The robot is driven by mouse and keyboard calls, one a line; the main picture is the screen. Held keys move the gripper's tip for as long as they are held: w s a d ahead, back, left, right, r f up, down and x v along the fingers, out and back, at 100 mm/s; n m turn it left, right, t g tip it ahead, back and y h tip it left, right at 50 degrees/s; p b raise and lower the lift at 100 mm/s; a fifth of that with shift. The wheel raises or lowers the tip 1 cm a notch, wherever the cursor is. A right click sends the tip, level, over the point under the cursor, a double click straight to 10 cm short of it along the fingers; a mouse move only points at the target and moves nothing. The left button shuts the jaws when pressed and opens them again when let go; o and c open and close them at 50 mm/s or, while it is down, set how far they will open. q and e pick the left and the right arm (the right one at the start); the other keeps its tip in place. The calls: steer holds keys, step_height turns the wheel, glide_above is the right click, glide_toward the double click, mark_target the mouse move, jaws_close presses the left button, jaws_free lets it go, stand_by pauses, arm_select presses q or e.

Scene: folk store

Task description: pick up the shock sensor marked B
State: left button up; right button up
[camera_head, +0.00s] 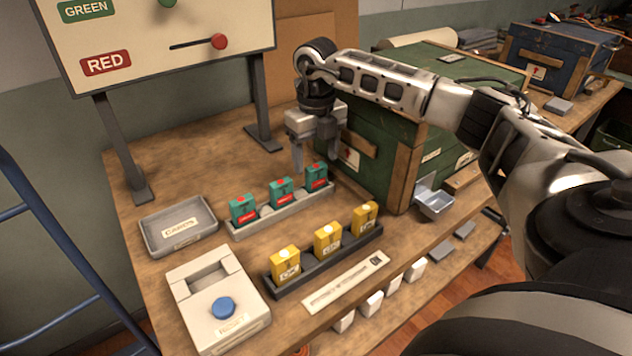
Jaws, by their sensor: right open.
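Three small teal units with red marks stand in a light grey rack (283,212): a left one (243,209), a middle one (281,191) and a right one (317,175). Three yellow units stand in a dark rack (325,263) nearer the front: a left one (285,262), a middle one (327,239) and a right one (364,217). Their labels are too small to read, so I cannot tell which is marked B. My right gripper (314,164) is open, pointing down at the right teal unit, its fingertips close to that unit's top. My left gripper is out of view.
A grey tray (178,228) and a white box with a blue button (222,307) are at the left. A green chest (380,165) stands close behind my right gripper. A signboard (150,45) on posts stands at the back left. A label strip (346,282) lies along the front edge.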

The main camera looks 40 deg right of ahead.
mark_target(316, 166)
steer(key=shift+f, duration=1.95)
steer(key=c, duration=1.1)
